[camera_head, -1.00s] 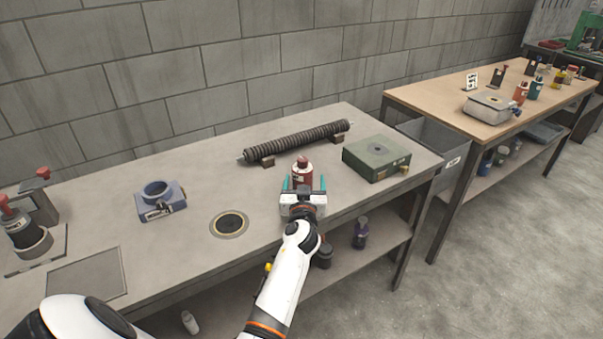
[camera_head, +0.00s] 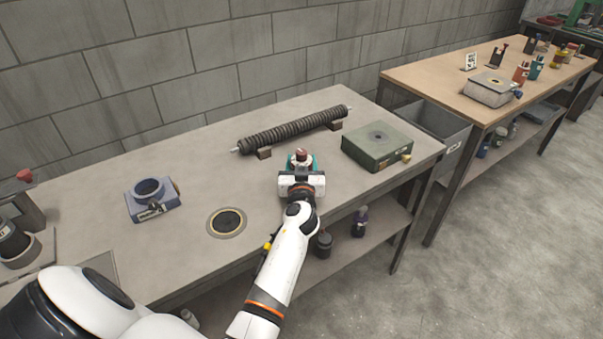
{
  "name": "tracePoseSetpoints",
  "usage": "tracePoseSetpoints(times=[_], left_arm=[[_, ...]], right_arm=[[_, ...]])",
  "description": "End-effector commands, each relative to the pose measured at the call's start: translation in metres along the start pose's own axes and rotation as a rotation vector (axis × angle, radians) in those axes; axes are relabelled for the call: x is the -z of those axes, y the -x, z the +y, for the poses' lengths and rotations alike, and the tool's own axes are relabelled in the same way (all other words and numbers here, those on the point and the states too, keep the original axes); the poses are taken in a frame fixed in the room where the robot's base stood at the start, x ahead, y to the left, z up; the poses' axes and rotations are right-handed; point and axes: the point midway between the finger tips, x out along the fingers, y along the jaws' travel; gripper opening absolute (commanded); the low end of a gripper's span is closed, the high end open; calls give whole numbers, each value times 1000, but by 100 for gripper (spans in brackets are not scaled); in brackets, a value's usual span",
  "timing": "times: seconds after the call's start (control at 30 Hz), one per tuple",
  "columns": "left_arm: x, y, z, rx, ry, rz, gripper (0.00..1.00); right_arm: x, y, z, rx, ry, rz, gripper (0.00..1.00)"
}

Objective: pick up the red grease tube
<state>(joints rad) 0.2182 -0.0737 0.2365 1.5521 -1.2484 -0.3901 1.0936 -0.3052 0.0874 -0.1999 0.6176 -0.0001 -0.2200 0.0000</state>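The red grease tube (camera_head: 301,155) has a dark red cap and a pale band. It stands on the grey workbench (camera_head: 190,275), in front of the ribbed dark roll and left of the green box. My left gripper (camera_head: 302,164) is at the tube, its teal fingers close against both sides. It looks shut on the tube. The gripper's white body hides the tube's lower part, so I cannot tell whether its base touches the bench. My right gripper is not in view.
The ribbed roll (camera_head: 292,132) lies on supports behind the tube. The green box (camera_head: 377,146) is to the right. A blue ring fixture (camera_head: 152,200) and a dark disc (camera_head: 226,222) are left. Below, a shelf holds bottles. A wooden table (camera_head: 430,88) stands further right.

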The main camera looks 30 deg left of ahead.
Motion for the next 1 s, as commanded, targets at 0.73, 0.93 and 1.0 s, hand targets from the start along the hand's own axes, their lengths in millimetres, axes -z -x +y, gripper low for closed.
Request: tracePoseSetpoints(times=[0.73, 0.93, 1.0], left_arm=[[-74, -1, 1, -1, 2, -5, 21], [-97, 0, 0, 0, 2, -3, 21], [-100, 0, 0, 2, 1, -1, 21]], right_arm=[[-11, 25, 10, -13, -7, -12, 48], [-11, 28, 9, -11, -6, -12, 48], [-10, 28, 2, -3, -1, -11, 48]])
